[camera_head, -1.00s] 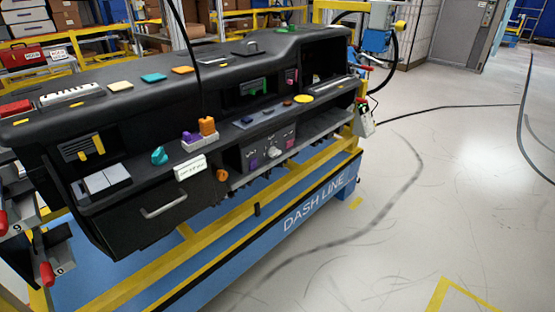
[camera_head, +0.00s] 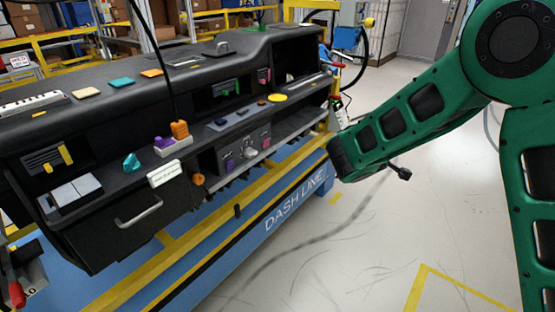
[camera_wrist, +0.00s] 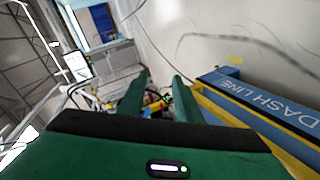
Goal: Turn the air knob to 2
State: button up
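The control panel (camera_head: 243,150) is on the lower middle of the black dashboard in the head view. A pale grey knob (camera_head: 250,154) sits at its centre, between a purple control (camera_head: 230,164) and a reddish one (camera_head: 266,142). I cannot read the labels or tell which control is the air knob, or its setting. In the wrist view my gripper (camera_wrist: 162,88) has two green fingers spread apart with nothing visibly held. It is away from the panel, which that view does not clearly show.
A drawer with a grey handle (camera_head: 139,212) is left of the panel. An orange knob (camera_head: 198,180) and a white label block (camera_head: 164,173) are beside it. A yellow rail (camera_head: 180,240) and blue base run below. The floor on the right is open.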

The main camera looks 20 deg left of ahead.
jog(key=s+a+f+n+t+y, duration=0.1)
jog(key=a+f+n+t+y, duration=0.15)
jog(key=a, duration=0.85)
jog(key=s+a+f+n+t+y, duration=0.15)
jog(key=a+n, duration=0.25)
jog(key=a, duration=0.7)
jog(key=n+y, duration=0.7)
send_near(252, 156)
jog(key=x, duration=0.9)
jog(key=shift+f, duration=0.1)
grip_shut()
